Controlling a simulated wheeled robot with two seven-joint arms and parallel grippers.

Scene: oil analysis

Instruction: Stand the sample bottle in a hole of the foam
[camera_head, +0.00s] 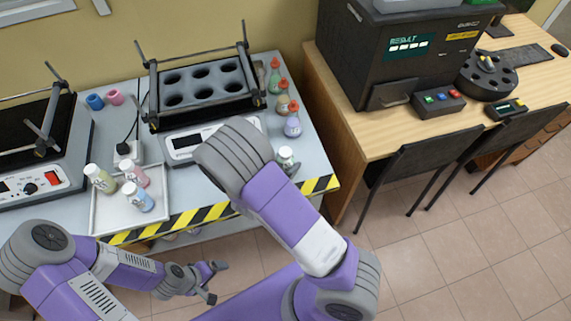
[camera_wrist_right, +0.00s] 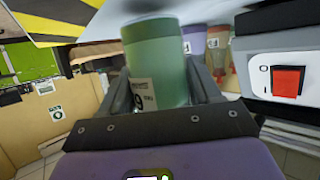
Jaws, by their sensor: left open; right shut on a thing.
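The grey foam (camera_head: 208,88) with two rows of dark, empty-looking holes sits in a black clamp frame on a shaker at the back of the left table. My right gripper (camera_wrist_right: 165,95) is shut on the sample bottle (camera_wrist_right: 158,65), a green one with a white label, in the right wrist view. In the head view my right forearm hides this gripper; a white-capped bottle (camera_head: 286,158), apparently the held one, shows beside the arm near the table's front right, apart from the foam. My left gripper (camera_head: 216,282) is open and empty, in front of the table and below its striped edge.
A white tray (camera_head: 105,218) holds several capped bottles at the front left. Several small flasks (camera_head: 283,103) line the table's right side. Another shaker (camera_head: 40,160) stands at far left. Two small cups (camera_head: 95,101) lie behind. A wooden desk (camera_head: 345,130) with a black analyser stands right.

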